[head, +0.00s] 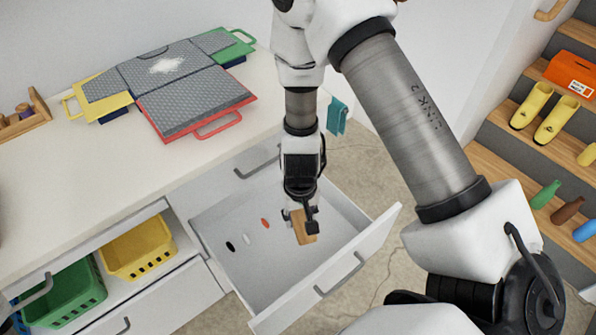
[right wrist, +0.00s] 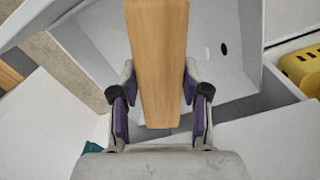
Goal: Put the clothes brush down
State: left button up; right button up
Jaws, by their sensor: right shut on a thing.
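The clothes brush (head: 303,227) has a light wooden back and is in my right gripper (head: 300,212), over the open drawer (head: 265,270). In the right wrist view the brush (right wrist: 158,60) lies between the two purple-padded fingers of the right gripper (right wrist: 158,110), which is shut on it. Its bristles are not visible. From these views I cannot tell whether the brush touches the drawer floor. My left gripper is not in view.
The drawer holds small black, white and orange oval pieces (head: 265,223) on its left side. The counter (head: 60,190) above carries a folding board (head: 185,90). Yellow (head: 138,250) and green (head: 65,295) baskets sit in the lower left. Steps with yellow boots (head: 531,105) stand at right.

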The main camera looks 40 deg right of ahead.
notch_tip(320, 180, down, 10)
jog(key=w+b, duration=0.1)
jog(key=b, duration=2.1)
send_over(299, 263)
notch_tip(299, 263, down, 14)
jog(key=shift+r, duration=0.25)
notch_tip(299, 263, down, 4)
jog(key=b, duration=0.3)
jog(key=shift+f, duration=0.15)
jog(key=shift+c, duration=0.5)
jog(key=o, duration=1.1)
notch_tip(299, 263, up, 12)
jog(key=p, duration=1)
jog(key=shift+p, duration=0.4)
